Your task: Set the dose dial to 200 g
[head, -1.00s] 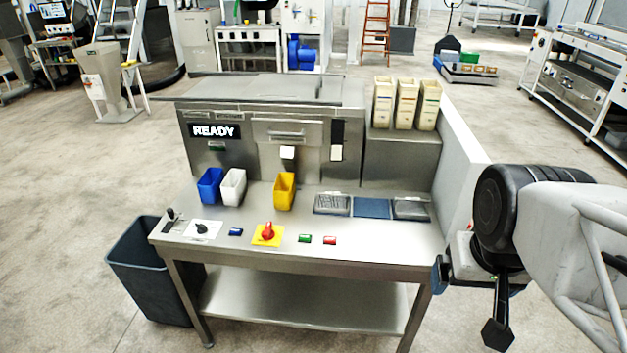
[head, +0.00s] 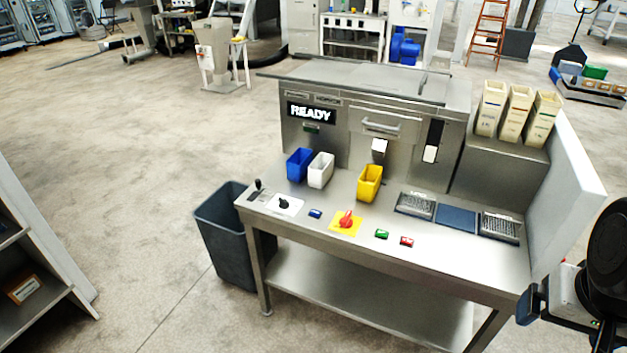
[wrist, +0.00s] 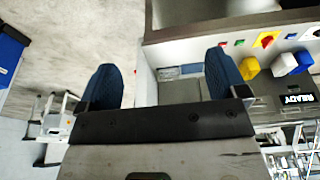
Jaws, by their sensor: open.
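A black knob on a white plate (head: 284,204) sits near the left front edge of the steel counter; it looks like the dose dial. Its scale marks are too small to read, so I cannot tell its setting. A red knob on a yellow plate (head: 346,220) is to its right. The display (head: 311,112) reads READY. My gripper (wrist: 163,80) is open and empty, its two blue fingertips spread in the wrist view. In the head view it is low at the right edge, partly cut off, beyond the counter's right end and well away from the black knob.
A black lever (head: 258,186) stands left of the knob. Blue (head: 315,213), green (head: 382,234) and red (head: 407,241) buttons line the front. Blue (head: 300,164), white (head: 320,170) and yellow (head: 369,183) cups stand behind. A grey panel (head: 566,195) rises at the counter's right end.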

